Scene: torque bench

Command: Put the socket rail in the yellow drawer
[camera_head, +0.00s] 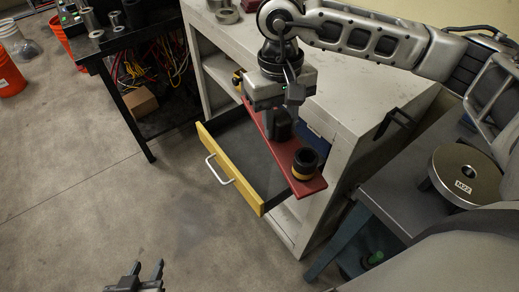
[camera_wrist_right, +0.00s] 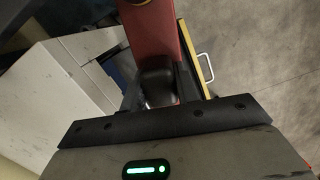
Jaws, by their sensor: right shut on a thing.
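The socket rail (camera_head: 286,153) is a long red bar with dark sockets standing on it, one black with a yellow band at its near end. It also shows in the right wrist view (camera_wrist_right: 156,32). My right gripper (camera_head: 279,118) is shut on the rail near its middle and holds it over the right side of the open drawer. The yellow drawer (camera_head: 229,166) is pulled out of the grey bench, with a white handle and a dark, empty-looking floor. The rail hides part of its inside. My left gripper (camera_head: 146,276) is open and empty, low over the floor.
The pale bench (camera_head: 345,80) stands right of the drawer. A dark table (camera_head: 110,45) with metal parts is at upper left, near orange buckets (camera_head: 10,75). A grey cart (camera_head: 400,185) bears a round metal weight (camera_head: 467,175). Floor left of the drawer is clear.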

